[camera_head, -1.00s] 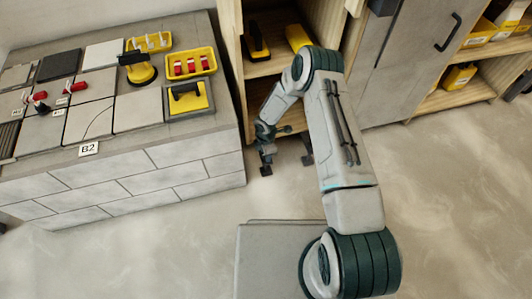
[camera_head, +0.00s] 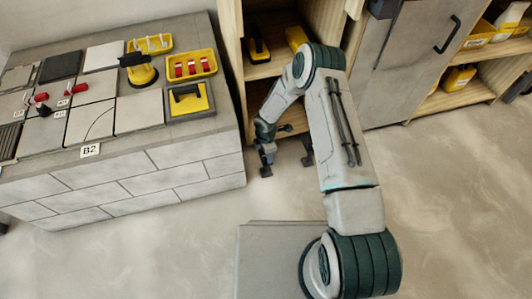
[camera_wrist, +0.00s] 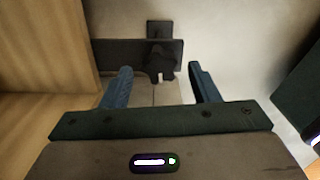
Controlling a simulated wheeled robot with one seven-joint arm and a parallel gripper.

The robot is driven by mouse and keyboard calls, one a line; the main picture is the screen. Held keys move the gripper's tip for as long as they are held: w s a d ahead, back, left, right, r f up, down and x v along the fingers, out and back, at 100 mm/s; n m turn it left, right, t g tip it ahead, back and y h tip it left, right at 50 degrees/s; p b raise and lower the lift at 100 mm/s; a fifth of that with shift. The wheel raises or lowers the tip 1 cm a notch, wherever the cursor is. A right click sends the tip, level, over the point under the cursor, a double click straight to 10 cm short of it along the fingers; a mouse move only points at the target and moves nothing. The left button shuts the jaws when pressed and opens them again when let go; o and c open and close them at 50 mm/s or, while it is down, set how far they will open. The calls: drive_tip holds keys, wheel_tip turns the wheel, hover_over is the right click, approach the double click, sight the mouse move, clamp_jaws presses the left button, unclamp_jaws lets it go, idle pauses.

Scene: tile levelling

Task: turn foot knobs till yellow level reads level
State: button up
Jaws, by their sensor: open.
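My gripper (camera_head: 286,162) hangs low in front of the wooden shelf, to the right of the tiled bench, with its jaws apart and empty. In the wrist view its two blue-grey fingers (camera_wrist: 160,84) stand either side of a gap. Beyond them is a small dark piece (camera_wrist: 160,62) against a dark bar; I cannot tell if it is a foot knob. I cannot make out a yellow level or its reading. A yellow and black tool (camera_head: 138,72) stands on the bench (camera_head: 205,158), near small red-capped pieces (camera_head: 76,88) on the tiles.
The bench also holds a yellow tray of red pieces (camera_head: 191,65) and a grey tray with a yellow tool (camera_head: 188,98). A wooden shelf (camera_head: 275,66) stands behind my arm, with a grey cabinet (camera_head: 415,60) to its right. The floor at right is clear.

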wheel_tip(320, 180, up, 12)
drive_tip(key=p, duration=0.4)
drive_tip(key=shift+r, duration=0.1)
drive_tip(key=s+d+r+m+h+p, duration=0.1)
drive_tip(key=d+r+m+p, duration=0.3)
drive_tip(key=r, duration=1)
drive_tip(key=s+d+r+m+t+p, duration=0.1)
drive_tip(key=s+d+r+m+p, duration=0.35)
drive_tip(key=r, duration=1.05)
drive_tip(key=w+d+r+m+h+p, duration=0.1)
drive_tip(key=d+r+m+p, duration=0.15)
drive_tip(key=r+p, duration=0.8)
drive_tip(key=s+d+r+m+p, duration=0.1)
drive_tip(key=s+r+m+p, duration=0.3)
drive_tip(key=r, duration=0.6)
drive_tip(key=s+d+r+m+t+y+p, duration=0.1)
drive_tip(key=s+d+r+m+p, duration=0.1)
drive_tip(key=s+r, duration=0.7)
drive_tip(key=s+d+r+m+y+p, duration=0.1)
drive_tip(key=s+r+m+p, duration=0.4)
drive_tip(key=r, duration=0.8)
drive_tip(key=shift+s+d+r+m+t+p, duration=0.25)
drive_tip(key=shift+s+t+p, duration=0.2)
drive_tip(key=shift+s, duration=0.75)
